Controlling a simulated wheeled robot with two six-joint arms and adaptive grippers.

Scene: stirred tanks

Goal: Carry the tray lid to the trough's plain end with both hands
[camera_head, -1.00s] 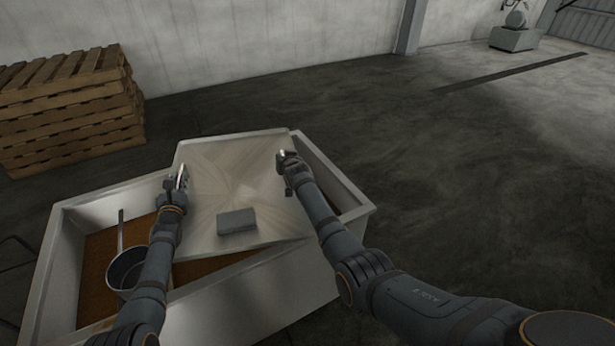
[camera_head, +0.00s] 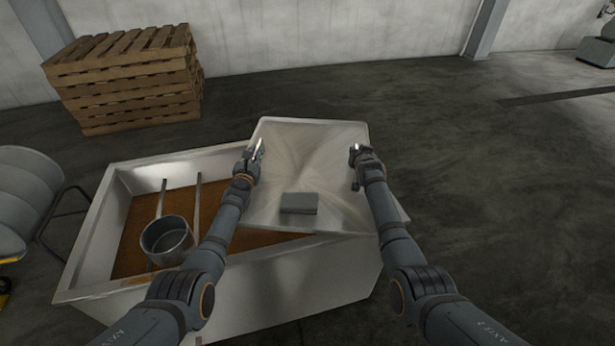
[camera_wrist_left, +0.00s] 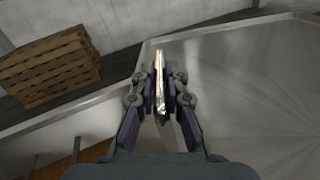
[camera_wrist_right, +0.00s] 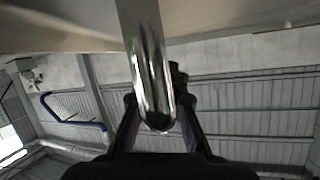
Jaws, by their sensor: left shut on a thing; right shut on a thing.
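The tray lid (camera_head: 310,150) is a square brushed-metal sheet over the right part of the trough, with a grey block (camera_head: 299,203) on it. The metal trough (camera_head: 300,280) holds brown material in its open left part. My left gripper (camera_head: 256,156) is shut at the lid's left side; the left wrist view shows a shiny bar (camera_wrist_left: 159,85) between its fingers. My right gripper (camera_head: 355,155) is shut at the lid's right side; the right wrist view shows a bright metal handle (camera_wrist_right: 153,85) at its jaws. Whether the lid touches the trough rim is unclear.
A metal pot (camera_head: 167,240) and thin bars stand in the trough's open part. A wooden pallet stack (camera_head: 130,80) is behind at left, and a grey chair (camera_head: 25,200) is at far left. The floor at right is clear.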

